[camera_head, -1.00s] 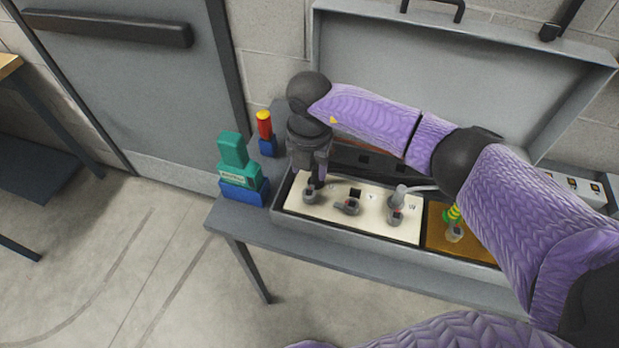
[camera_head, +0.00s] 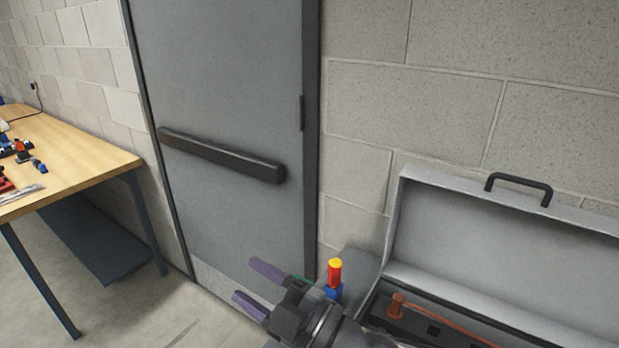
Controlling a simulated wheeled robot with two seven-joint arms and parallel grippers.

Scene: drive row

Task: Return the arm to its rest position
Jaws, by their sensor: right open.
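My right gripper (camera_head: 262,286) shows at the bottom middle, with its two purple fingers apart and nothing between them. It points left, in front of the lower part of the grey door. Its dark wrist (camera_head: 330,325) runs off the bottom edge, and most of the right arm is out of view. My left gripper is not in view.
An open grey case (camera_head: 480,290) stands at the right. A red and yellow object (camera_head: 335,275) on a blue base is close behind my gripper. The grey door (camera_head: 235,90) has a dark push bar (camera_head: 220,155). A wooden table (camera_head: 75,160) with small parts stands left. Floor shows between.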

